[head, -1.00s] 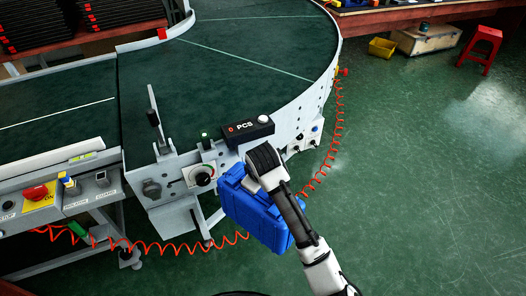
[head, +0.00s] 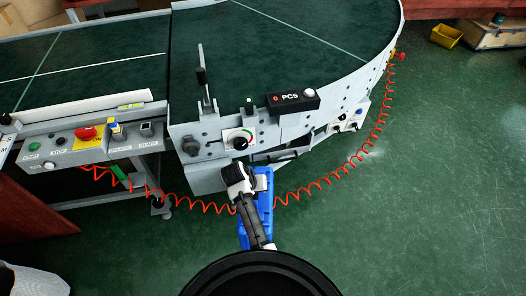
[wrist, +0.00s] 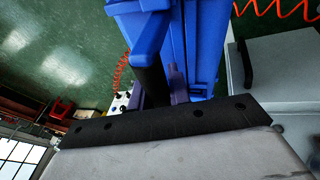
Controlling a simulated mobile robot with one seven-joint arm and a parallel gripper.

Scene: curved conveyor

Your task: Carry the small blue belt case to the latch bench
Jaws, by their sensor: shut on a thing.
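The small blue case (head: 263,203) hangs from my gripper (head: 240,180) in the head view, in front of the conveyor's curved section and above the green floor. My arm covers part of it. In the wrist view the blue case (wrist: 197,45) fills the top middle, and my gripper (wrist: 160,80) is shut on its handle. I cannot make out the latch bench for certain in these frames.
The curved conveyor (head: 290,40) with its control panel (head: 90,145) stands just ahead. A red coiled hose (head: 335,175) loops near the case. A yellow bin (head: 446,36) and a wooden crate (head: 497,36) are at the back right. Open floor (head: 440,180) lies to the right.

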